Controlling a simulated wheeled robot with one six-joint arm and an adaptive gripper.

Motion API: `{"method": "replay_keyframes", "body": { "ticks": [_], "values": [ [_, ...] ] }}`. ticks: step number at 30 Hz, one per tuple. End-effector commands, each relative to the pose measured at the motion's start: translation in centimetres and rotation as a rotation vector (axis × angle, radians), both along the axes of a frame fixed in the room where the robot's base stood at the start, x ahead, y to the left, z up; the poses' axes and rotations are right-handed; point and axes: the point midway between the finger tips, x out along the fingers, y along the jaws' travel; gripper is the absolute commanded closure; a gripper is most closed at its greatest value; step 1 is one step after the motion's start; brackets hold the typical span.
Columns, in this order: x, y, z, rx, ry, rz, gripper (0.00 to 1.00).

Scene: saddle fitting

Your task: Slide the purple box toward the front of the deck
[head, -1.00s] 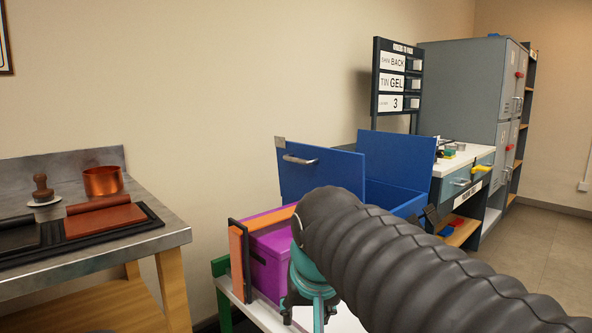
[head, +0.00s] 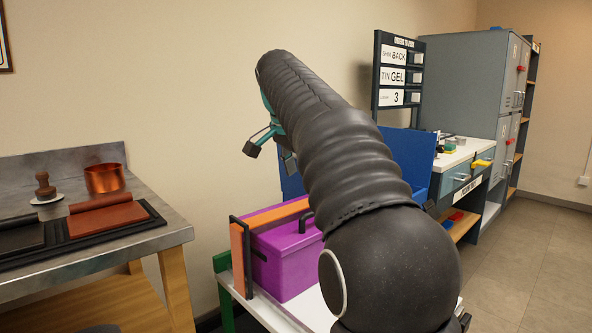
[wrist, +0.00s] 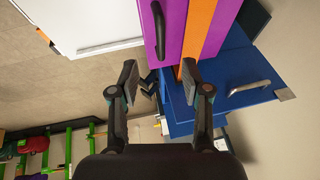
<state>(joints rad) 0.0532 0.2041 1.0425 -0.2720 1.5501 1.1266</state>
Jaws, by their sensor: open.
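An orange strip runs along the box's back edge. My gripper (head: 269,150) is raised above and behind the box, open and empty. In the wrist view my gripper (wrist: 160,80) has its fingers wide apart, with the purple box (wrist: 172,30) beyond them and its black handle (wrist: 158,28) near the left finger. Touching cannot be seen. My arm hides the right part of the box and deck.
A blue box with a raised lid (head: 412,155) stands behind the purple box, partly hidden by my arm. A metal bench (head: 180,225) with a copper pot (head: 104,178) is at the left. A white-topped drawer unit (head: 462,152) and grey lockers (head: 465,90) stand at the right.

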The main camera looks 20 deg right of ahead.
Motion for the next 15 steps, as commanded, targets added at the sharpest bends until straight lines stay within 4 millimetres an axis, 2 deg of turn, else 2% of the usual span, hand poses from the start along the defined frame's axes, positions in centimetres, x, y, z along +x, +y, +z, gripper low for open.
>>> {"method": "replay_keyframes", "body": {
  "ticks": [8,15],
  "values": [
    [0.0,0.0,-0.2,-0.001,0.001,0.002,0.52],
    [0.7,-0.7,-2.5,0.0,0.002,0.002,0.52]
  ]
}}
